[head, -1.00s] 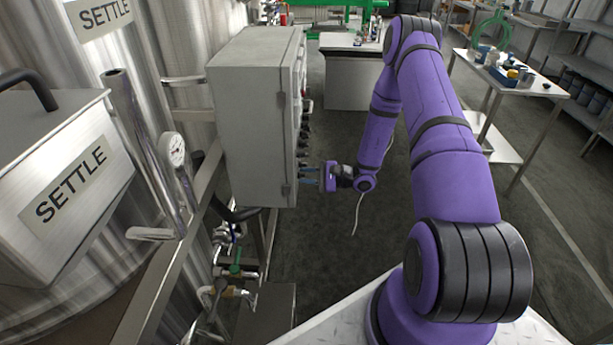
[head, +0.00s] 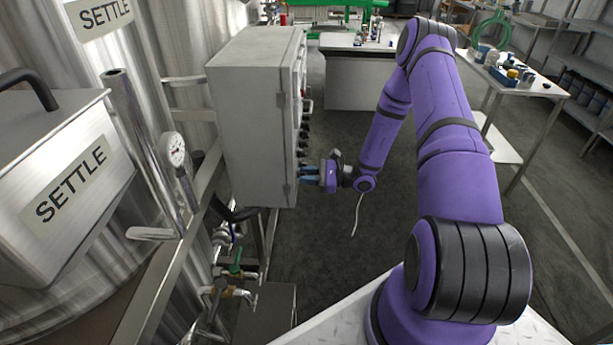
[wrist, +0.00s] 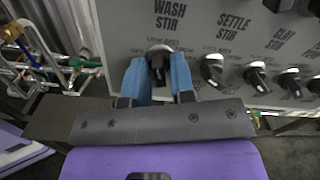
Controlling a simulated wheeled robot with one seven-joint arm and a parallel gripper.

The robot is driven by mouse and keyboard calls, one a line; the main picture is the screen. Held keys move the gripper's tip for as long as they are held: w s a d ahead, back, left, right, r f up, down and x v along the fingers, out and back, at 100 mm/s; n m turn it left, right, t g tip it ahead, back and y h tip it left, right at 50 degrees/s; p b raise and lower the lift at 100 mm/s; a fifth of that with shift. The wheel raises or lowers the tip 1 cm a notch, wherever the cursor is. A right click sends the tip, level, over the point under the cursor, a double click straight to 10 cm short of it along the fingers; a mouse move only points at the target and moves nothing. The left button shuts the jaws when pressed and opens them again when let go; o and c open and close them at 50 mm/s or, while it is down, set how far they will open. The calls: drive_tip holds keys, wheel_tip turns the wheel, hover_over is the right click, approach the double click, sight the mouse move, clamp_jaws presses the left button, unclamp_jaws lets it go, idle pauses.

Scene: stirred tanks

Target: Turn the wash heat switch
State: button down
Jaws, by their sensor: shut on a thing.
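My gripper's blue fingers (wrist: 159,78) are shut on a black knob (wrist: 157,60) on the grey panel, one finger on each side of it. The label "WASH STIR" (wrist: 170,15) is printed above this knob. I cannot read a wash heat label in the wrist view. In the head view, my gripper (head: 305,174) reaches the right-facing side of the grey control cabinet (head: 250,125), low on its front. The knob there is too small and covered to make out.
More black knobs (wrist: 212,70) sit in a row to the right of the held one. Pipes and valves (head: 235,270) stand below the cabinet. A pressure gauge (head: 174,149) and steel tank are at left. Open floor (head: 330,260) lies right of the cabinet.

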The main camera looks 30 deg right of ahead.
drive_tip(key=c, duration=1.2)
unclamp_jaws()
drive_tip(key=shift+d, duration=0.1)
drive_tip(key=v, duration=1)
drive_tip(key=shift+s+d, duration=0.25)
drive_tip(key=shift+d, duration=0.05)
